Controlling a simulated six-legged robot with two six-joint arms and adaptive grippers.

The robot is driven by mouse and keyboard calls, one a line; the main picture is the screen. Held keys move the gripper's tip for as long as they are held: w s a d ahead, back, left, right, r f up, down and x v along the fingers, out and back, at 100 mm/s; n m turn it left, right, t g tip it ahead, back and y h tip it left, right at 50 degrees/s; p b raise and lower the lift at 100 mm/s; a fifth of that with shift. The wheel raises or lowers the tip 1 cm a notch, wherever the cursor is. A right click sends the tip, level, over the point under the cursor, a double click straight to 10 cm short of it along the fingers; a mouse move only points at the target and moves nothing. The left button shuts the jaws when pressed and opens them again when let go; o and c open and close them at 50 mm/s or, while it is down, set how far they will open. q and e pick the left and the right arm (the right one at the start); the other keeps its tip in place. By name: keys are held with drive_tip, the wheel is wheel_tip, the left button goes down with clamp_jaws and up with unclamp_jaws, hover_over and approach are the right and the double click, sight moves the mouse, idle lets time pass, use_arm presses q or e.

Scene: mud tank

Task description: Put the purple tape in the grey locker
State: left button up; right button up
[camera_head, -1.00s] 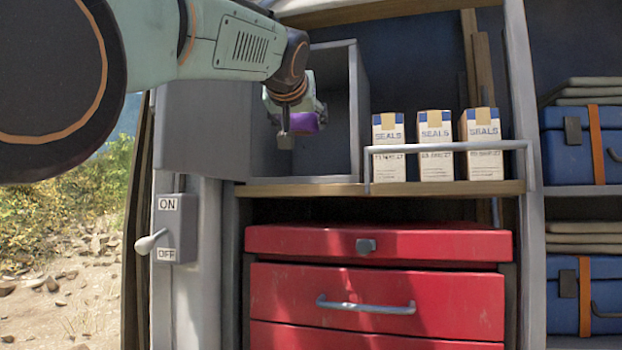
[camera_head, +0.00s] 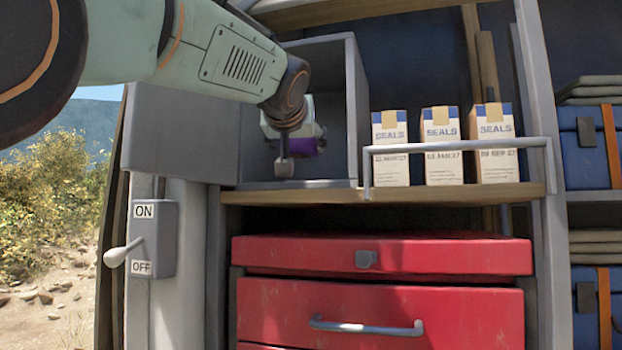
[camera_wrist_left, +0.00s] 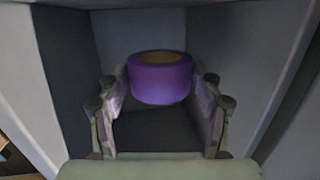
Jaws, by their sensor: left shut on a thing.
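The purple tape (camera_wrist_left: 160,82) is a roll with a brown core. It sits between the fingers of my left gripper (camera_wrist_left: 160,95) in the left wrist view, and the gripper is shut on it. In the head view only a bit of the tape (camera_head: 308,146) shows, behind my wrist. The grey locker (camera_head: 357,110) is an open-fronted box on the shelf, its door swung out to the left. My left gripper and the tape are at the locker's opening, with the locker's walls around them in the wrist view. The gripper's fingers are mostly hidden in the head view.
Several boxes marked SEALS (camera_head: 441,146) stand right of the locker behind a rail (camera_head: 455,146). A red drawer cabinet (camera_head: 380,290) is below the shelf. An ON/OFF lever switch (camera_head: 152,240) is at lower left. Blue cases (camera_head: 586,150) are on the right.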

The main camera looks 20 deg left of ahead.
use_arm(q)
drive_tip(key=f, duration=0.3)
drive_tip(key=f+b, duration=0.1)
drive_tip(key=shift+w+a+f, duration=0.2)
drive_tip(key=shift+w+f, duration=0.05)
drive_tip(key=shift+w, duration=0.15)
drive_tip(key=shift+s+f, duration=0.2)
drive_tip(key=shift+f, duration=0.15)
drive_tip(key=shift+s+d, duration=0.2)
drive_tip(key=shift+s, duration=0.05)
drive_tip(key=shift+w+a+f+b, duration=0.15)
drive_tip(key=shift+w+f+b, duration=0.15)
drive_tip(key=shift+w, duration=0.1)
drive_tip(key=o, duration=1.1)
drive_tip(key=shift+o, duration=0.9)
drive_tip(key=shift+s+r, duration=0.2)
drive_tip(key=shift+s, duration=0.1)
drive_tip(key=shift+w, duration=0.1)
